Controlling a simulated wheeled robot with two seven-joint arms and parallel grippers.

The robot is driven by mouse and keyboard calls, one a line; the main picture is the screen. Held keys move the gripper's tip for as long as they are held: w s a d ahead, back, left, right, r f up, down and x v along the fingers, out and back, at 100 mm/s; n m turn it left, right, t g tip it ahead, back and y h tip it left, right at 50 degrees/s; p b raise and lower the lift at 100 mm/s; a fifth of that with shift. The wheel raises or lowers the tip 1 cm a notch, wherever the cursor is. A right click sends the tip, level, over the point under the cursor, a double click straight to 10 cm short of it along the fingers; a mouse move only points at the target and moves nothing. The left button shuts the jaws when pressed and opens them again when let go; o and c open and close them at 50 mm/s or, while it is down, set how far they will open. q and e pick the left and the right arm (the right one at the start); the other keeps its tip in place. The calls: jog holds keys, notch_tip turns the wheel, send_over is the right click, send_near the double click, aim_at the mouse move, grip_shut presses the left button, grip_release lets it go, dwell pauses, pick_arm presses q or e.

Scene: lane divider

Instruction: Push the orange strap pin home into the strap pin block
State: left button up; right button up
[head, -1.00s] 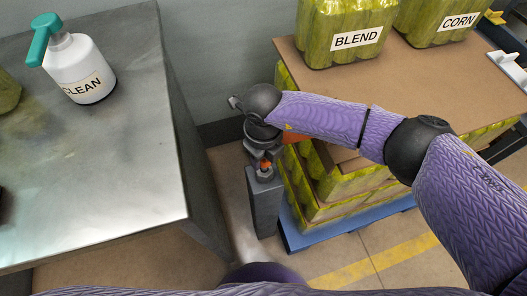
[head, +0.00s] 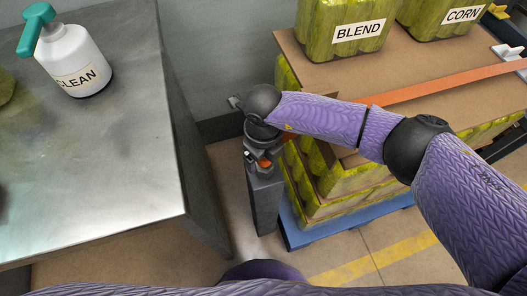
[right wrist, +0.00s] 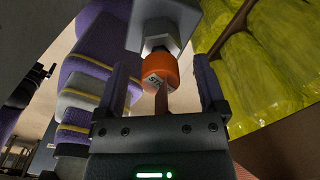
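In the head view the pin (head: 264,163) is a small orange spot at the top of the grey post with the block (head: 264,195). My right gripper (right wrist: 162,88) is around the pin, one finger on each side, with gaps between the fingers and the pin. In the head view the right gripper (head: 259,152) is mostly hidden by its own wrist. How deep the pin sits is unclear.
An orange strap (head: 450,82) crosses the pallet load at right, beside cans marked BLEND (head: 345,30) and CORN (head: 440,20). A steel table (head: 120,150) with a spray bottle (head: 70,55) stands at left. The blue pallet (head: 300,235) is close to the post.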

notch_tip(320, 180, up, 9)
jog(key=p, duration=0.4)
jog(key=shift+r+p, duration=0.3)
jog(key=shift+r, duration=0.25)
jog(key=shift+f, duration=0.1)
